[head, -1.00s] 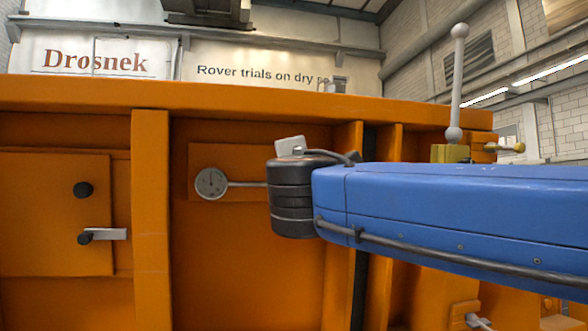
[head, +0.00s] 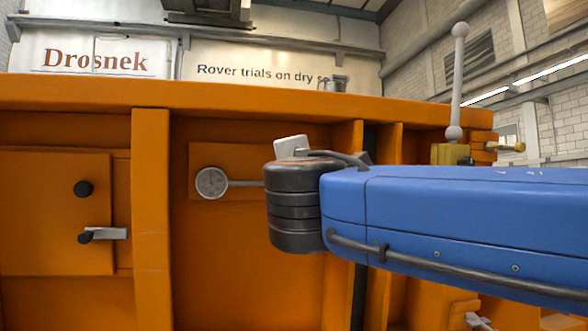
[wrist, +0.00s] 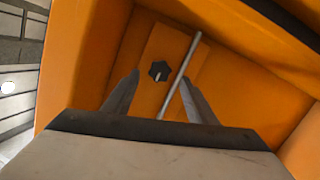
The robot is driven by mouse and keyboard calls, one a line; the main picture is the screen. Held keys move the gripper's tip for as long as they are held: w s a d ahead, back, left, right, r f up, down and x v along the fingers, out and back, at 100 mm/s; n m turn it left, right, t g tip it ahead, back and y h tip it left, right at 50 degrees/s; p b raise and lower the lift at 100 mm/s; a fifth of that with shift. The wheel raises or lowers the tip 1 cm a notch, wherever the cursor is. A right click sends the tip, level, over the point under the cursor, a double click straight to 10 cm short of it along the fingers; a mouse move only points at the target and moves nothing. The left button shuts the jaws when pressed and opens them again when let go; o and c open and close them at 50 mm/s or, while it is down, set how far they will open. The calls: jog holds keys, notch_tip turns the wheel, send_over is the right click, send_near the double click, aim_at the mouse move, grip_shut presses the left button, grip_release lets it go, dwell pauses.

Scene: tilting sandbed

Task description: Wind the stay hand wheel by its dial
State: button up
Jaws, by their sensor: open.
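The round pale dial (head: 211,183) with a dark needle sits on the orange panel in the head view. A thin rod (head: 245,184) runs right from it and passes behind my arm. In the wrist view, a dark six-sided knob (wrist: 159,71) with a pale centre stands on an orange plate (wrist: 152,100). A grey rod (wrist: 182,72) crosses the plate beside it. I cannot tell whether this knob is the hand wheel. My gripper (wrist: 160,76) is open, its fingers either side of the knob in the picture; contact is not clear. My arm hides the gripper in the head view.
Orange ribs and walls (head: 151,220) box in the panel. A hatch (head: 50,215) with black knobs and a handle is at the left. A grey ball-ended lever (head: 456,90) rises from a yellow block at the right.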

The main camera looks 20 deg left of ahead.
jog(key=v, duration=1.3)
jog(key=shift+s, duration=0.15)
jog(key=w+d+f+m+g+h, duration=0.2)
jog(key=w+d+f+m+h, duration=0.35)
jog(key=w+d+f, duration=0.6)
jog(key=d+f+m+g+h, duration=0.4)
jog(key=d+f+m+g, duration=0.1)
jog(key=d+f, duration=1.15)
jog(key=s+d+f+m+g, duration=0.2)
jog(key=s+d+f+m, duration=0.1)
jog(key=d+f, duration=0.3)
jog(key=s+d+f+m+g, duration=0.2)
jog(key=s+d+f+m, duration=0.1)
jog(key=d+f, duration=0.35)
jog(key=s+d+f+m+g+y, duration=0.2)
jog(key=s+d+f+m+g, duration=0.1)
jog(key=s+f+m, duration=0.5)
jog(key=shift+s+d+f, duration=0.25)
jog(key=shift+s+f, duration=0.85)
jog(key=shift+f, duration=0.75)
jog(key=shift+m, duration=0.25)
jog(key=shift+c, duration=0.4)
